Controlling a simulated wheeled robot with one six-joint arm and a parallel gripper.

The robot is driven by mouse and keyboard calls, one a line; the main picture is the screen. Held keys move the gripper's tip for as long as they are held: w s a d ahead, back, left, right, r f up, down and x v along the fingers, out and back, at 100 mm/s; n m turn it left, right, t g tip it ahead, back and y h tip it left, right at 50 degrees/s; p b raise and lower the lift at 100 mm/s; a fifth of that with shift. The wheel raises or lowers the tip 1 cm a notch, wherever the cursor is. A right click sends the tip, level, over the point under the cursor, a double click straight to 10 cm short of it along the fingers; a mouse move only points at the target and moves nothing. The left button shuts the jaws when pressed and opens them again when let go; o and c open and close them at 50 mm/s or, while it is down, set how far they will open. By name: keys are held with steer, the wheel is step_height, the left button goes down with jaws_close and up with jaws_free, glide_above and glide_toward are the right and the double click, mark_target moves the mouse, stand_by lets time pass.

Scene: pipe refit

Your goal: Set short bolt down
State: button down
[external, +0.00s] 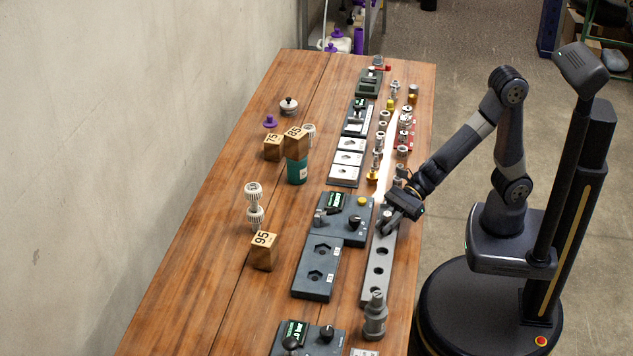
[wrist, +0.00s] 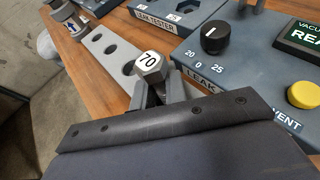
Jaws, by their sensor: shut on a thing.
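The short bolt (wrist: 149,66) has a light hex head marked 70 and shows in the wrist view between my gripper's fingers. My gripper (wrist: 155,92) is shut on it. In the external view my gripper (external: 387,226) is low over the upper part of a long grey strip with a row of round holes (external: 374,277). The strip also shows in the wrist view (wrist: 100,44), beyond the bolt to the upper left. The bolt's lower part is hidden, so I cannot tell whether it sits in a hole.
The leak tester (external: 338,208) with its knob and yellow button stands close to the left of the strip. A grey fitting (external: 374,316) stands at the strip's near end. Several metal fittings (external: 378,157) stand beyond my gripper.

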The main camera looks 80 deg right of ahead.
steer(key=c, duration=1.4)
jaws_free()
steer(key=shift+c, duration=0.2)
steer(key=shift+r, duration=0.1)
steer(key=shift+r+p, duration=0.15)
steer(key=shift+p, duration=0.25)
steer(key=p+v, duration=0.2)
steer(key=v, duration=1)
steer(key=shift+p, duration=0.35)
steer(key=shift+f, duration=0.3)
